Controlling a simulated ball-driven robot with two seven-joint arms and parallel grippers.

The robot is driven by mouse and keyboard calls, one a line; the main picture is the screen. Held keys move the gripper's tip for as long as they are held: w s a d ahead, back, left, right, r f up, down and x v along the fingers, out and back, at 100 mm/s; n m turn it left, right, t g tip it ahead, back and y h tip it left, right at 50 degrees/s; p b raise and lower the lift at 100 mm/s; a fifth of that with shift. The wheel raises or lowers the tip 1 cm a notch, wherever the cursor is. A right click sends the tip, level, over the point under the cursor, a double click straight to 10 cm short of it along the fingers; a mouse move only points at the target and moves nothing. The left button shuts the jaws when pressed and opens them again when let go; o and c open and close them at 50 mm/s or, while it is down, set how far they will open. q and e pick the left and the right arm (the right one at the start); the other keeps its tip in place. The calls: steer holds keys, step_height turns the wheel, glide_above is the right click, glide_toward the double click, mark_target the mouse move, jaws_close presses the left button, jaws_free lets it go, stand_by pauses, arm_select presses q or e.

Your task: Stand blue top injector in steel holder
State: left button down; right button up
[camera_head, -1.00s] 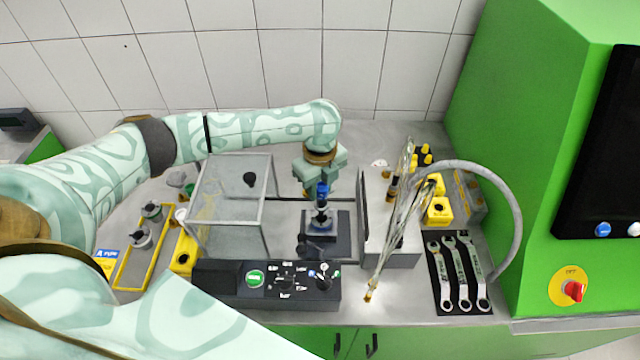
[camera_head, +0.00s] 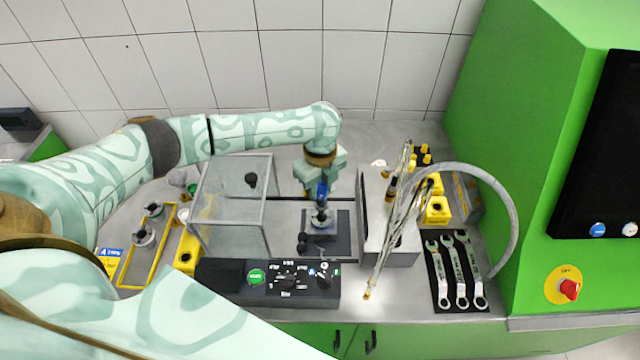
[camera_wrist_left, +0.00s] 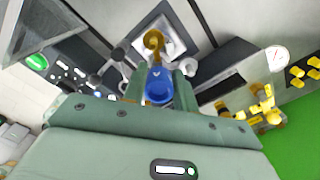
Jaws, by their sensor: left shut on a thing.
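The blue top injector (camera_head: 322,188) is upright, with its blue top between the fingers of my left gripper (camera_head: 321,184). The steel holder (camera_head: 322,228) is on a dark plate directly under it. In the left wrist view, the injector's blue top (camera_wrist_left: 159,86) sits between the two green fingers of my left gripper (camera_wrist_left: 159,88), which is shut on it. A brass-coloured part (camera_wrist_left: 153,41) shows beyond it, over the holder's metal block (camera_wrist_left: 168,45). The injector's lower end is hard to make out, so I cannot tell how deep it is in the holder. My right gripper is not visible.
A clear box (camera_head: 230,210) stands left of the holder. A control panel (camera_head: 285,280) lies in front. A grey block (camera_head: 392,250) with thin pipes (camera_head: 385,240) stands to the right. Wrenches (camera_head: 461,270) and a yellow block (camera_head: 438,211) lie further right.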

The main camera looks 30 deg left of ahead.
arm_select(q)
steer(key=shift+f, duration=0.15)
stand_by(0.4)
steer(key=shift+f+b, duration=0.7)
steer(key=shift+f, duration=0.5)
steer(key=shift+f, duration=0.2)
steer(key=shift+f, duration=0.65)
steer(key=shift+f+b, duration=0.35)
steer(key=shift+f, duration=0.1)
stand_by(0.4)
steer(key=c, duration=1)
jaws_free()
